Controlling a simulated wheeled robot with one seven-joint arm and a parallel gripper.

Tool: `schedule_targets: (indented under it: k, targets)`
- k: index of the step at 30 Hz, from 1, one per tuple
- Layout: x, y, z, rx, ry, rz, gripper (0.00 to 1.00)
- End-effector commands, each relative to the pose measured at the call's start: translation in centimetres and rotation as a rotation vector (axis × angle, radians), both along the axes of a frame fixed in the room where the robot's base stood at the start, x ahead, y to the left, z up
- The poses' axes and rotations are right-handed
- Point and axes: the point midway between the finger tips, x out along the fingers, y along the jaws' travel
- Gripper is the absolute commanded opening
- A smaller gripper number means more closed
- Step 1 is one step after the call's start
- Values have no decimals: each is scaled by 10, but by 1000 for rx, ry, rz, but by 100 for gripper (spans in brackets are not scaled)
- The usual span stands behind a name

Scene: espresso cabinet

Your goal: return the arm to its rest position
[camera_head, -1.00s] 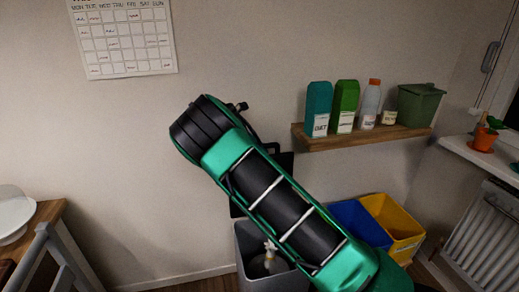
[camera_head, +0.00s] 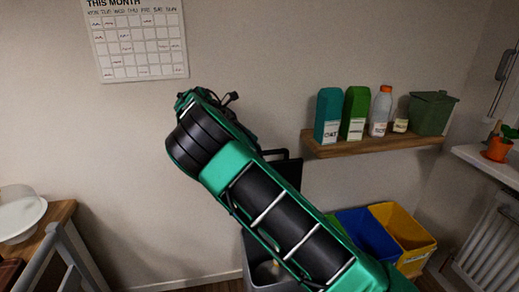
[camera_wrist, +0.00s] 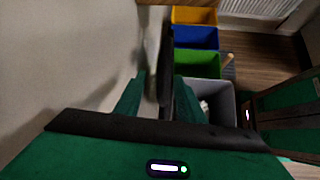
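My green and black arm (camera_head: 270,205) reaches up from the lower right in the head view, in front of the wall and the bins. In the wrist view my gripper (camera_wrist: 158,92) has its two green fingers apart, with a gap between them and nothing visibly held. The fingertips are not clearly visible in the head view. A grey bin (camera_wrist: 222,108) lies beyond and below the right finger, with something pale inside.
Green (camera_wrist: 198,64), blue (camera_wrist: 196,38) and yellow (camera_wrist: 194,15) bins stand in a row along the wall. A wooden shelf (camera_head: 375,145) holds cartons and bottles at right. A calendar (camera_head: 138,45) hangs at upper left. A table (camera_head: 62,212) with a white bowl (camera_head: 20,225) stands at left.

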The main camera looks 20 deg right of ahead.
Motion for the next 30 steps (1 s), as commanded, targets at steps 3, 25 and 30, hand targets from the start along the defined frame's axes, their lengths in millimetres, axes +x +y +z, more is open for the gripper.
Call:
schedule_targets:
  k: [3,25,30]
  targets:
    - [0,9,8,0,-1,2,36]
    - [-33,-72,26,126,-69,-226,36]
    - [-78,-141,33,242,-138,-456,36]
